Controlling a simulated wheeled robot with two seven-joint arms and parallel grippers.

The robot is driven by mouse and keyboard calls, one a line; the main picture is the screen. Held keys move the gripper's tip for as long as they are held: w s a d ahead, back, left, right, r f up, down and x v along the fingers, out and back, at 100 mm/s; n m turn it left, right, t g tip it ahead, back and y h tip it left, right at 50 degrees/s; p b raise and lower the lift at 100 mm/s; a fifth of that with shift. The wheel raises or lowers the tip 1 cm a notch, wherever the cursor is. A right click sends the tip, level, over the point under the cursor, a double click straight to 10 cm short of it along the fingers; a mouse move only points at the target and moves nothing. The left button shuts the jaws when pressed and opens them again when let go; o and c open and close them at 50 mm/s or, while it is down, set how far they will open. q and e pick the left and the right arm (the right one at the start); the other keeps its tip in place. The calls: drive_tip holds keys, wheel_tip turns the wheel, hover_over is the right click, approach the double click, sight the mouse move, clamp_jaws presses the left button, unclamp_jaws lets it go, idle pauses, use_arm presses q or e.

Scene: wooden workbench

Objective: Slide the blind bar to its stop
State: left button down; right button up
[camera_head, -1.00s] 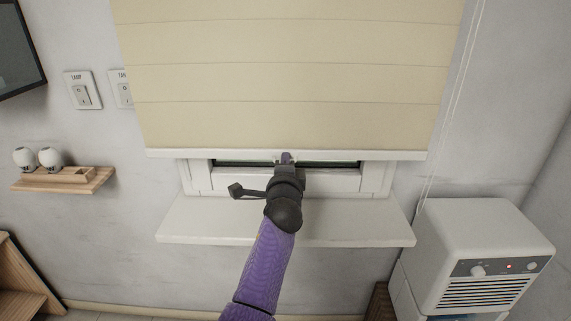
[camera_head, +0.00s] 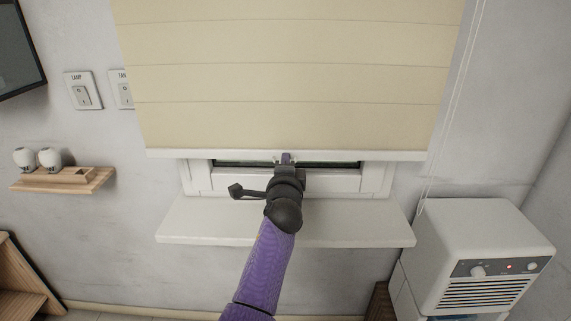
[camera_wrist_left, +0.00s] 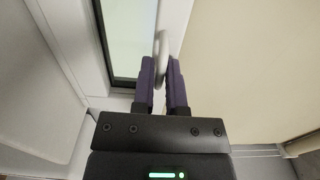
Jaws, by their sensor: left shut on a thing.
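The cream blind (camera_head: 290,85) hangs over most of the window, with its white bottom bar (camera_head: 370,155) a little above the sill. A strip of the window shows below the bar. My left gripper (camera_head: 286,158) is at the middle of the bar, its arm reaching up from below. In the left wrist view my left gripper (camera_wrist_left: 162,75) has its purple fingers shut on a pale rounded handle (camera_wrist_left: 161,50), with the blind's fabric (camera_wrist_left: 240,60) on the right. How the handle joins the bar is hard to make out. My right gripper is not in view.
The white window sill (camera_head: 190,225) lies under my left arm. A white heater-like box (camera_head: 480,250) stands at right, with thin cords (camera_head: 445,125) above it. A small wooden shelf (camera_head: 100,182) and switches (camera_head: 83,90) are on the left wall.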

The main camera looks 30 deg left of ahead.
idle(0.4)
use_arm(q)
wheel_tip(320, 180, up, 38)
drive_tip(key=p, duration=3.5)
drive_tip(key=shift+r, duration=0.2)
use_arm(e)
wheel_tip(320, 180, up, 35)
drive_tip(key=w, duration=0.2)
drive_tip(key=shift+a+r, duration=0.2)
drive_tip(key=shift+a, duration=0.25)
use_arm(q)
drive_tip(key=c, duration=0.7)
unclamp_jaws()
drive_tip(key=shift+o, duration=0.2)
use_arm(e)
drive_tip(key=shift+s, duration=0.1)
use_arm(q)
drive_tip(key=v, duration=1)
drive_tip(key=shift+b, duration=0.45)
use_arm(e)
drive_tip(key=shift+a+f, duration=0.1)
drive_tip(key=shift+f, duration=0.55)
